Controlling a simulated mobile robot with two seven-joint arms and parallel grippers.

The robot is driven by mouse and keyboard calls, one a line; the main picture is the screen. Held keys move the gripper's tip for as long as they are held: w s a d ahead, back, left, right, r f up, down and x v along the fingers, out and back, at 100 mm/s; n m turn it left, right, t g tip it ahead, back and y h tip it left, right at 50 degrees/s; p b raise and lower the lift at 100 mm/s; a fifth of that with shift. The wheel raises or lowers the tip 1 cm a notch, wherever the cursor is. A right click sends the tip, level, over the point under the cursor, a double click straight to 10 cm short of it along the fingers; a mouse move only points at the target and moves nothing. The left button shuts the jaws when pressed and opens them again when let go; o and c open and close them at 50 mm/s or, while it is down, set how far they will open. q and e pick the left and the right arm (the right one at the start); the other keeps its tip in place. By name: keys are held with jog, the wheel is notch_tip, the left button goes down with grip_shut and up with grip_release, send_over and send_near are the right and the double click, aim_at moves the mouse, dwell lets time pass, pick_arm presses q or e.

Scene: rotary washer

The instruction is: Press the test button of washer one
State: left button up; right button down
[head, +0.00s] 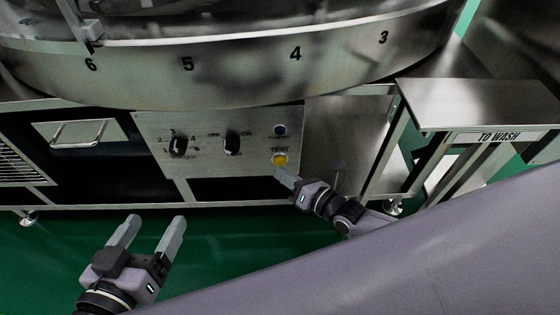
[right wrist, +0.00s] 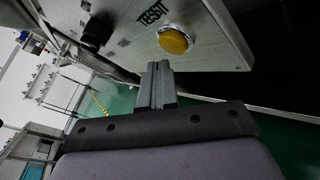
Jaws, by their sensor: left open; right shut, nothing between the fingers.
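The yellow test button (head: 280,159) sits at the lower right of the washer's metal control panel (head: 215,170), under the label TEST. My right gripper (head: 279,172) is shut and empty, its fingertips just below the button in the head view. In the right wrist view the button (right wrist: 173,41) stands above and slightly right of the shut fingertips (right wrist: 160,66). A gap shows between them there, and I cannot tell whether they touch. My left gripper (head: 155,225) is open and empty, low at the left in front of the washer.
The numbered round drum (head: 240,70) overhangs above. A metal stand marked TO WASH (head: 480,105) is at the right. Green floor (head: 50,255) is clear at lower left.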

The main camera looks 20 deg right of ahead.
jog(key=shift+w, duration=0.15)
jog(key=shift+w+d, duration=0.1)
jog(key=shift+w, duration=0.15)
jog(key=shift+w+d, duration=0.15)
jog(key=shift+w, duration=0.25)
dwell(0.8)
jog(key=shift+s+a+p, duration=0.25)
jog(key=shift+s+p, duration=0.25)
jog(key=shift+s, duration=0.3)
